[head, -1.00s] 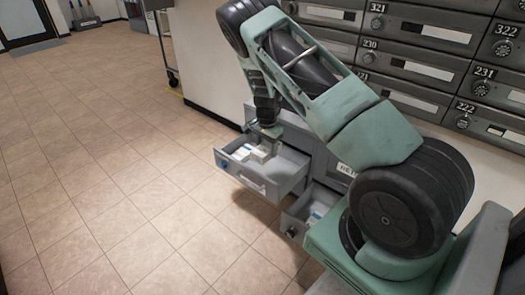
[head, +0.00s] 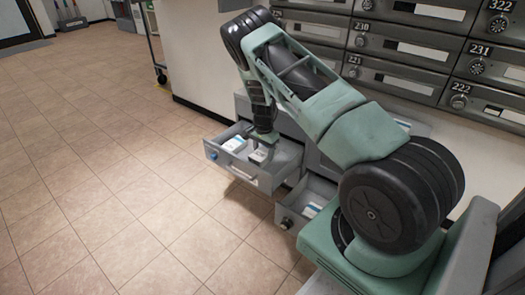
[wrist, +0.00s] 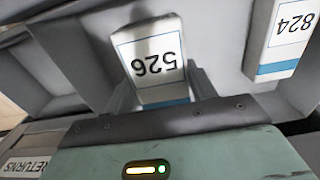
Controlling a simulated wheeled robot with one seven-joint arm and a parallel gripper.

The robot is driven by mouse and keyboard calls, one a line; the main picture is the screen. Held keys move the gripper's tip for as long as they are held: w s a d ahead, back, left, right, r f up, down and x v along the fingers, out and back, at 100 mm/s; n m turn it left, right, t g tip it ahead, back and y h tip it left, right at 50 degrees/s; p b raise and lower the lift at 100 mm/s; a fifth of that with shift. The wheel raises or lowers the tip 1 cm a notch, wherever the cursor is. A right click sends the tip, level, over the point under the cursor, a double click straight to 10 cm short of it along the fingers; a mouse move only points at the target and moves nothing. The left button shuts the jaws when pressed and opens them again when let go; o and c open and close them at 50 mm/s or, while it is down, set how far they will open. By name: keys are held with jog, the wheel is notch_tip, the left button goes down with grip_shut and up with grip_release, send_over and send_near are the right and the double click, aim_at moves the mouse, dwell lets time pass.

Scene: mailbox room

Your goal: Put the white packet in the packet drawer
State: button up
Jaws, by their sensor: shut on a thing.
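The white packet (wrist: 155,60), marked 526 with a blue band, is in my gripper's jaws in the wrist view. In the head view, my gripper (head: 262,140) reaches down into the open left drawer (head: 262,183), which has a blue knob. The packet (head: 258,155) shows just below the jaws, within the drawer walls. I cannot tell whether it touches the drawer floor. A second white packet (head: 235,144) lies to its left in the same drawer; in the wrist view a packet marked 824 (wrist: 283,35) is at the right.
A second open drawer (head: 290,217), with a dark knob and white packets inside, stands lower right. A RETURNS label (wrist: 27,166) shows in the wrist view. Grey mailboxes (head: 410,55) line the wall. The tiled floor (head: 110,190) at left is clear.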

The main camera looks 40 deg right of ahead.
jog(key=shift+f, duration=0.3)
jog(key=o, duration=1.1)
jog(key=shift+o, duration=0.2)
jog(key=shift+r, duration=0.1)
notch_tip(320, 180, up, 17)
jog(key=p, duration=0.6)
jog(key=shift+r, duration=0.15)
